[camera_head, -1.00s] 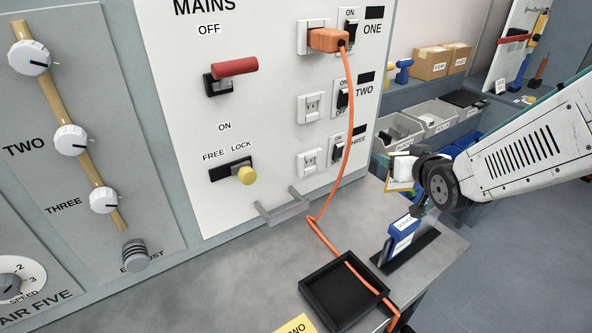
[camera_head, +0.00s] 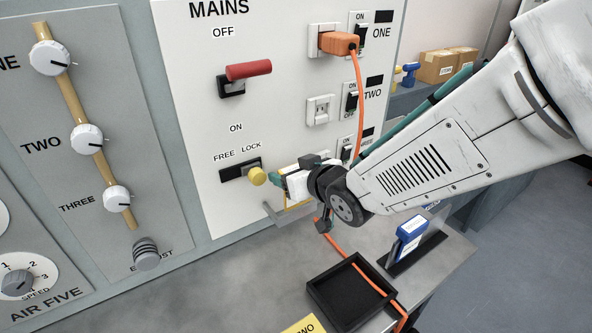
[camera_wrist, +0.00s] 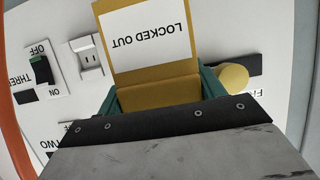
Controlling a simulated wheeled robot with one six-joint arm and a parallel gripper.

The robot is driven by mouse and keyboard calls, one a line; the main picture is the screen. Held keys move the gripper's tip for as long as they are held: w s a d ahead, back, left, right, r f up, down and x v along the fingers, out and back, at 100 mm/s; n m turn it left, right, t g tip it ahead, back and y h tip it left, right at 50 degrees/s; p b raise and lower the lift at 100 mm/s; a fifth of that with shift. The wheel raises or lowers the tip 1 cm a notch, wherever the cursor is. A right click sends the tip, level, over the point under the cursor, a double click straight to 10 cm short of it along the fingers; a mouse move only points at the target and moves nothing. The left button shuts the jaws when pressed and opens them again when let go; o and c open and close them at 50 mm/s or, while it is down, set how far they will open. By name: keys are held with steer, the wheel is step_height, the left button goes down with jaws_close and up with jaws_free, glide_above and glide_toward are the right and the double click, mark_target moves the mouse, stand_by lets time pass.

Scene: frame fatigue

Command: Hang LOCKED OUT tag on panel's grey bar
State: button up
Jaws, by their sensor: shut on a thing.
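The LOCKED OUT tag (camera_wrist: 150,72) is yellow with a white label and upside-down lettering in the wrist view. My gripper (camera_wrist: 160,95) is shut on it, with a teal finger at each side. In the head view my gripper (camera_head: 284,182) is in front of the panel (camera_head: 205,150), just right of the yellow knob. Only a thin yellow edge of the tag shows there. The grey bar (camera_head: 288,218) juts from the panel's lower edge, just below my gripper and partly hidden. I cannot tell whether the tag touches the bar.
The yellow FREE/LOCK knob (camera_head: 257,176) is close left of my gripper. An orange cable (camera_head: 361,110) hangs from socket ONE behind my arm and runs to a black tray (camera_head: 350,290). A blue-and-white tag (camera_head: 411,229) stands in a dark holder on the bench.

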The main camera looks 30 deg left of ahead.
steer(key=shift+d, duration=0.1)
steer(key=shift+d+f, duration=0.1)
steer(key=shift+f, duration=2.8)
steer(key=shift+f, duration=1.55)
steer(key=o, duration=0.9)
steer(key=v, duration=0.7)
steer(key=shift+s+d+r, duration=0.1)
steer(key=shift+s+d, duration=0.15)
steer(key=shift+d, duration=0.05)
